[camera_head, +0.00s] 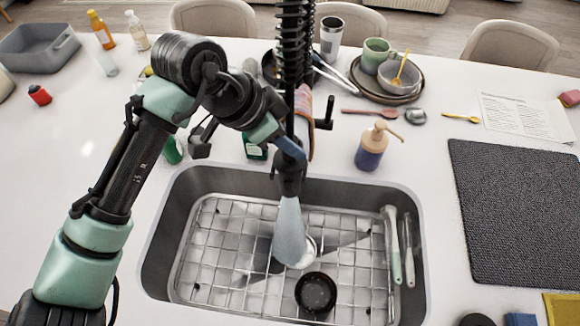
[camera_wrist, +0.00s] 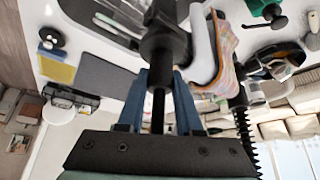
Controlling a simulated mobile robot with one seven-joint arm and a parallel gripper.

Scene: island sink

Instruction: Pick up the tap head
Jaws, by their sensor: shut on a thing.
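The black tap head (camera_head: 290,180) hangs upright over the sink (camera_head: 160,235), below a black spring hose (camera_head: 291,50). A pale cone of water comes from its lower end. My gripper (camera_head: 289,147) reaches it from the left, with blue fingers at its upper part. In the wrist view the tap head (camera_wrist: 160,42) is dark and close, and the blue fingers of my gripper (camera_wrist: 160,80) stand on either side of its thin black stem. The fingers are shut on it. The exact contact is partly hidden.
A wire rack with a dark round drain (camera_head: 316,292) and brushes (camera_head: 393,250) lies in the sink. A soap bottle (camera_head: 372,147) stands behind it; stacked dishes (camera_head: 387,80) are farther back. A dark mat (camera_head: 515,210) lies right.

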